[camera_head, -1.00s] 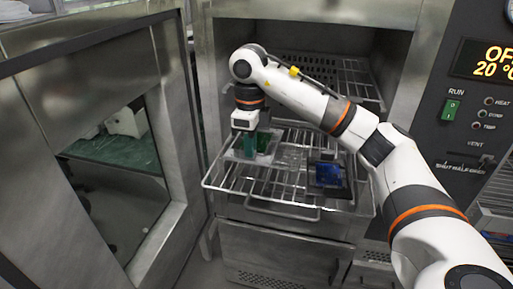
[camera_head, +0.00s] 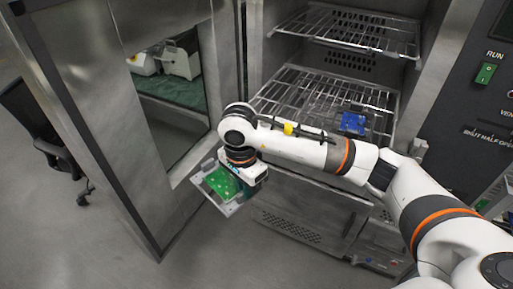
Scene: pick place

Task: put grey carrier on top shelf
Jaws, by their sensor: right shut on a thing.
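The grey carrier (camera_head: 234,208) is a flat light plate with a green block (camera_head: 222,183) on it. It hangs in front of the oven, left of the lower rack and below it in the picture. My right gripper (camera_head: 243,178) is shut on the carrier at its right side; the fingertips are mostly hidden by the wrist and block. The top shelf (camera_head: 345,30) is a wire rack inside the open oven chamber and its visible part is empty. My left gripper is not in view.
The lower wire rack (camera_head: 310,90) is pulled forward and carries a blue block (camera_head: 353,122) at its right. The open oven door (camera_head: 90,110) stands to the left, close to the carrier. A control panel (camera_head: 470,110) is at the right. Open floor lies below the carrier.

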